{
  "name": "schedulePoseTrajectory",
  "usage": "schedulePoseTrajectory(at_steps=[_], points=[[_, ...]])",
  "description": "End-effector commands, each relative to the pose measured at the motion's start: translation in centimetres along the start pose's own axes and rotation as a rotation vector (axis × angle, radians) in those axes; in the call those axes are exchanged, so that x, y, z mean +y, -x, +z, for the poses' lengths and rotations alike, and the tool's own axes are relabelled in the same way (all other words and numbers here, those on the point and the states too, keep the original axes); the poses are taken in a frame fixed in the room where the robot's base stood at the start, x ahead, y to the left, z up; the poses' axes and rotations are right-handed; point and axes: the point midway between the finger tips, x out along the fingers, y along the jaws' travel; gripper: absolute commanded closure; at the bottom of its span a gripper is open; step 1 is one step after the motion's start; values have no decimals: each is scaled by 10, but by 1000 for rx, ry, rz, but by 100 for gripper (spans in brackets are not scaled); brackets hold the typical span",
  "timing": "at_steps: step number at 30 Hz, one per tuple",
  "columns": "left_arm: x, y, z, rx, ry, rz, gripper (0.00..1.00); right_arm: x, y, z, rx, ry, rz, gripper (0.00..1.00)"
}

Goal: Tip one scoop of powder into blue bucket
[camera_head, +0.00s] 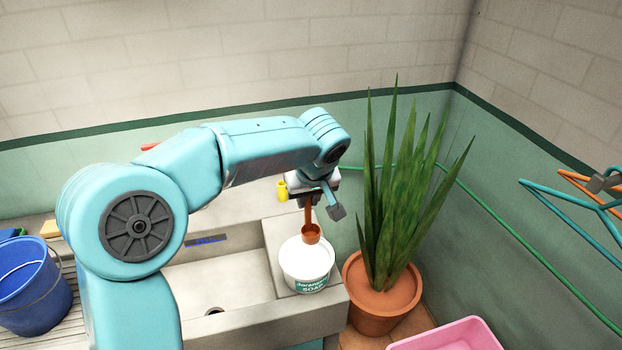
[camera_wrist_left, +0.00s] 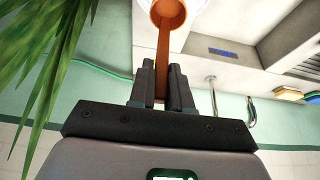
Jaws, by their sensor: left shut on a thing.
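My left gripper (camera_head: 309,203) is shut on the handle of a brown scoop (camera_head: 311,233). The scoop hangs cup-down at the top of a white soap tub (camera_head: 307,268); I cannot tell whether it touches the tub or powder. In the left wrist view the fingers (camera_wrist_left: 161,78) clamp the scoop's handle (camera_wrist_left: 162,52), with its cup at the top edge. What the cup holds is unclear. The blue bucket (camera_head: 32,290) stands on the ribbed drainboard at the far left, partly cut off by the frame. My right gripper is out of view.
The tub stands on the right end of a stone sink (camera_head: 235,280). A spiky potted plant (camera_head: 385,300) is close to its right. A yellow object (camera_head: 282,190) is behind the gripper. A pink basin (camera_head: 450,335) is at lower right; hangers (camera_head: 575,195) are at right.

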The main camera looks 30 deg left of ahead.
Motion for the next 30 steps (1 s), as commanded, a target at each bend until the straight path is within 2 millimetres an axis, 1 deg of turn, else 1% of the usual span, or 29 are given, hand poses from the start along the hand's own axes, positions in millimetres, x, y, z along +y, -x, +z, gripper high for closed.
schedulePoseTrajectory(at_steps=[3,5,8,14,30], points=[[-7,13,-4,2,-1,3,100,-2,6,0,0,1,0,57],[-8,16,-6,2,-1,1,100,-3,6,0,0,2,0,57],[-9,15,-7,0,-3,0,100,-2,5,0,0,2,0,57],[-9,2,-4,1,-3,0,100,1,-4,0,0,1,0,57],[-7,-51,22,0,-3,-1,100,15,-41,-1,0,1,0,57]])
